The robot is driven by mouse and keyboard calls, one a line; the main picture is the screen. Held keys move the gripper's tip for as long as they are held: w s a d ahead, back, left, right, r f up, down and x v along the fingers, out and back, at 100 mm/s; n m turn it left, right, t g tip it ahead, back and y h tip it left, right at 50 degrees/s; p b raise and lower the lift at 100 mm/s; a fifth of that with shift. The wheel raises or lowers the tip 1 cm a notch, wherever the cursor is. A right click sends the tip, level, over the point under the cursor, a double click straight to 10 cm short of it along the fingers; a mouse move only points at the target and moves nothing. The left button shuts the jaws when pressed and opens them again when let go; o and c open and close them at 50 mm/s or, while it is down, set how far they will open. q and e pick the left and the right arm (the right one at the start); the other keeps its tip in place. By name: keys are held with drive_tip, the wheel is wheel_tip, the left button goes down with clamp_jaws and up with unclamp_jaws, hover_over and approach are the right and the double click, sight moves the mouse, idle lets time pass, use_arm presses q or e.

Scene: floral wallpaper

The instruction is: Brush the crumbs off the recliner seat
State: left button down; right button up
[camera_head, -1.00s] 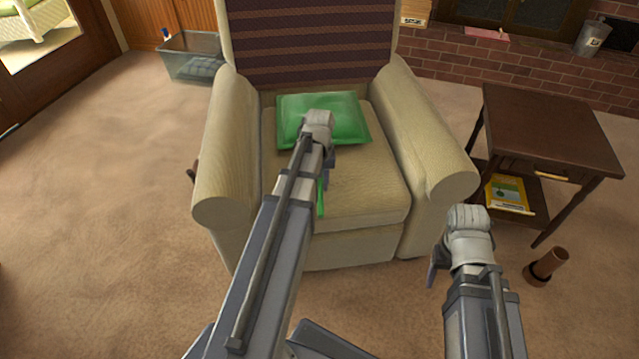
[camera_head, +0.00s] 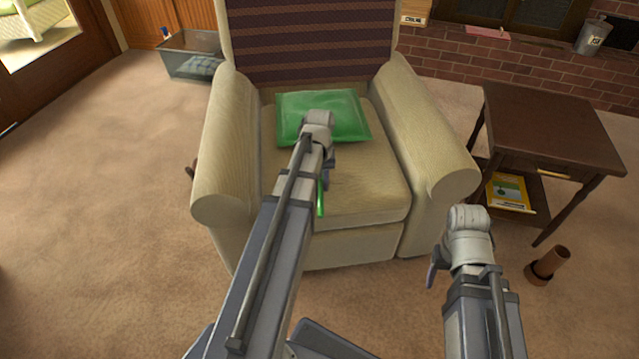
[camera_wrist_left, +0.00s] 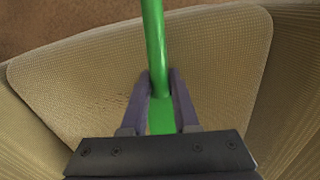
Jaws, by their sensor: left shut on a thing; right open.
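The beige recliner (camera_head: 240,190) faces me, and its seat (camera_head: 375,190) fills much of the left wrist view (camera_wrist_left: 225,65). A faint patch of small dark specks, perhaps crumbs (camera_wrist_left: 122,100), shows on the seat left of my fingers in that view. My left gripper (camera_wrist_left: 160,84) is shut on a green handle (camera_wrist_left: 154,40) over the seat. A thin piece of this green tool also shows below my wrist in the head view (camera_head: 320,199); any brush head is not visible. My right gripper (camera_head: 433,272) is open and empty in front of the recliner's right armrest.
A green cushion (camera_head: 345,112) lies at the back of the seat, partly behind my left wrist. A dark side table (camera_head: 550,125) stands to the right, with a brown cylindrical object (camera_head: 548,265) on the floor before it. The carpet (camera_head: 100,200) at left is clear.

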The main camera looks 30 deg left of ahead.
sight(343, 192)
use_arm(q)
drive_tip(key=shift+f+b, duration=0.4)
drive_tip(key=shift+f, duration=0.05)
drive_tip(key=shift+w+d+r, duration=0.15)
drive_tip(key=shift+w+d, duration=0.9)
drive_tip(key=shift+d, duration=0.3)
drive_tip(key=shift+d, duration=0.1)
drive_tip(key=shift+w+d, duration=0.8)
drive_tip(key=shift+d, duration=0.15)
drive_tip(key=shift+w+d, duration=0.2)
drive_tip(key=shift+d, duration=0.15)
